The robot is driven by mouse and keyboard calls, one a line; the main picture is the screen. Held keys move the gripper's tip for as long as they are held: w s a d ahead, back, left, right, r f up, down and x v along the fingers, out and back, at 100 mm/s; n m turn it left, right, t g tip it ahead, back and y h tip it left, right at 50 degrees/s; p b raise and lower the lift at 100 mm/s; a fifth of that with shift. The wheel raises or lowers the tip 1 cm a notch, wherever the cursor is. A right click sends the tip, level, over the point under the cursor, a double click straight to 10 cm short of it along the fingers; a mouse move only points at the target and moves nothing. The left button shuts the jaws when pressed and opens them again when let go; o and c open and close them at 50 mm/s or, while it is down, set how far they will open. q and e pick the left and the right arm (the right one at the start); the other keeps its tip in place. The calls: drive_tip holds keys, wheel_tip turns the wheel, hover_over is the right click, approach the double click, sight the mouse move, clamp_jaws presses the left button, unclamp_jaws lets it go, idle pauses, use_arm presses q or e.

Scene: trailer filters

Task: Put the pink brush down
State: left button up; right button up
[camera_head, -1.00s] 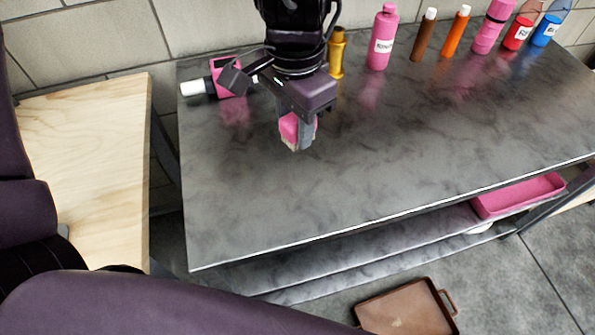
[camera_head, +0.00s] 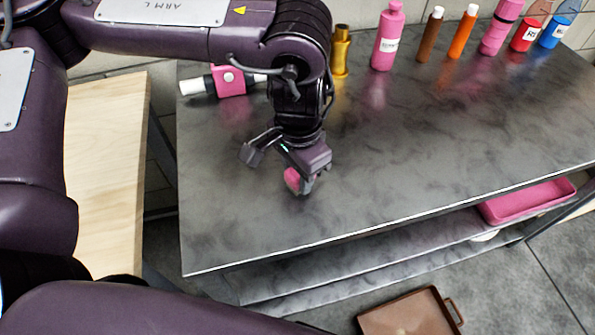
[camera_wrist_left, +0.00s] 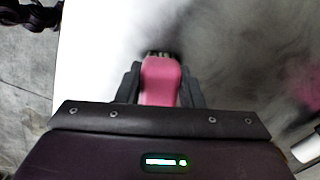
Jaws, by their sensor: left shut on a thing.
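The pink brush (camera_head: 292,179) is between the fingers of my left gripper (camera_head: 302,184), low over the grey marbled table (camera_head: 400,150). In the left wrist view the brush (camera_wrist_left: 160,82) is pink, with a dark tip pointing away from the gripper. Both fingers of my left gripper (camera_wrist_left: 160,88) press on its sides. I cannot tell whether the brush tip touches the tabletop. My right gripper is not in view.
A pink box-like object (camera_head: 231,82) with a white-ended cylinder lies behind the gripper. A gold bottle (camera_head: 340,55), a pink bottle (camera_head: 387,38) and several other bottles line the back. The table's front and right are clear. A pink tray (camera_head: 527,200) sits on the lower shelf.

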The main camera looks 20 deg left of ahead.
use_arm(q)
drive_tip(key=shift+f, duration=0.1)
drive_tip(key=o, duration=1)
drive_tip(key=shift+c, duration=0.2)
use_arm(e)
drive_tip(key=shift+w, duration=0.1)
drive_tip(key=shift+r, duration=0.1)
use_arm(q)
drive_tip(key=shift+r, duration=0.5)
wheel_tip(320, 180, up, 11)
drive_tip(key=p, duration=0.2)
drive_tip(key=shift+r+p, duration=0.15)
drive_tip(key=shift+p, duration=0.2)
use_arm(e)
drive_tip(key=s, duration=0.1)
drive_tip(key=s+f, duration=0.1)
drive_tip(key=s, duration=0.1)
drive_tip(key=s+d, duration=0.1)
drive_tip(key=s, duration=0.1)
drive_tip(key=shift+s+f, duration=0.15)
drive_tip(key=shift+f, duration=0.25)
